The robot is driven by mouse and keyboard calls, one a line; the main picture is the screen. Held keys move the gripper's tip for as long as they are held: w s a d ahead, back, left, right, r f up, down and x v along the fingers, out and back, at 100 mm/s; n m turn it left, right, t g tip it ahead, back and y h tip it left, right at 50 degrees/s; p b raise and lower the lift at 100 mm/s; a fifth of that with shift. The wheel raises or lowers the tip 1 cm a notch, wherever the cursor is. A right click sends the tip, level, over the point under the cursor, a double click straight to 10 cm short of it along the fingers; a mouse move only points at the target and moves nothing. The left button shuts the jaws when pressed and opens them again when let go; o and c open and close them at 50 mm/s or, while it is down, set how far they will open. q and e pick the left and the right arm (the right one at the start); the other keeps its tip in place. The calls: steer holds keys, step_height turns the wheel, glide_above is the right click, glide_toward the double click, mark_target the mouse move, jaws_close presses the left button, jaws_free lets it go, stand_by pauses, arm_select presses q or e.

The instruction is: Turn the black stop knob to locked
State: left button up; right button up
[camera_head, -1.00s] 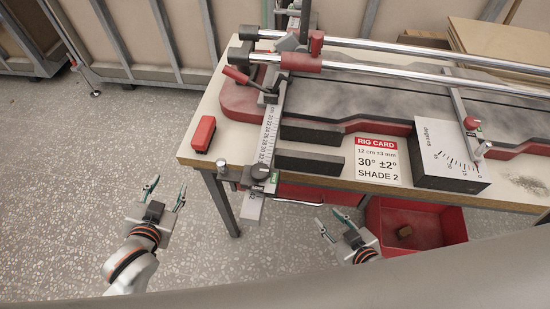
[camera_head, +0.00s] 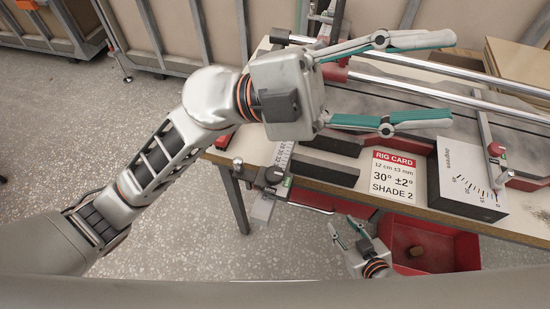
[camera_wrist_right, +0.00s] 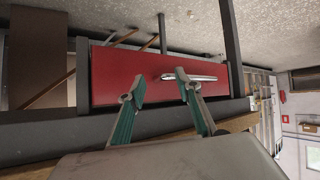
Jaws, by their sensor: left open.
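The black stop knob (camera_head: 273,174) sits on the clamp at the front end of the ruler (camera_head: 283,153), at the table's front edge, with a green mark beside it. Its pointer position is too small to read. My left gripper (camera_head: 452,78) is open and empty above the table, its fingers pointing right, well away from the knob. Its arm and hand hide much of the fixture and the ruler's far end. My right gripper (camera_head: 349,222) is low in front of the table, below and right of the knob. It is open and empty in the right wrist view (camera_wrist_right: 161,78).
A rig card (camera_head: 393,177) and a degrees scale block (camera_head: 468,180) are on the table. Steel rails (camera_head: 440,72) cross the back. A red bin (camera_head: 440,243) is below the front edge. A red drawer (camera_wrist_right: 125,75) with a metal handle (camera_wrist_right: 190,78) faces my right gripper.

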arm_select(q)
steer(key=s+d+f+m+g+y, duration=0.2)
steer(key=s+f+m+y, duration=0.1)
steer(key=s+f+y, duration=0.35)
steer(key=n+t+y, duration=0.8)
steer(key=t+y, duration=0.1)
steer(key=y, duration=0.6)
glide_above(274, 173)
step_height(274, 173, down, 14)
steer(key=shift+r+p, duration=0.1)
steer(key=shift+p, duration=0.2)
steer(key=shift+f+p, duration=0.45)
steer(key=shift+f, duration=3.45)
steer(key=c, duration=1.1)
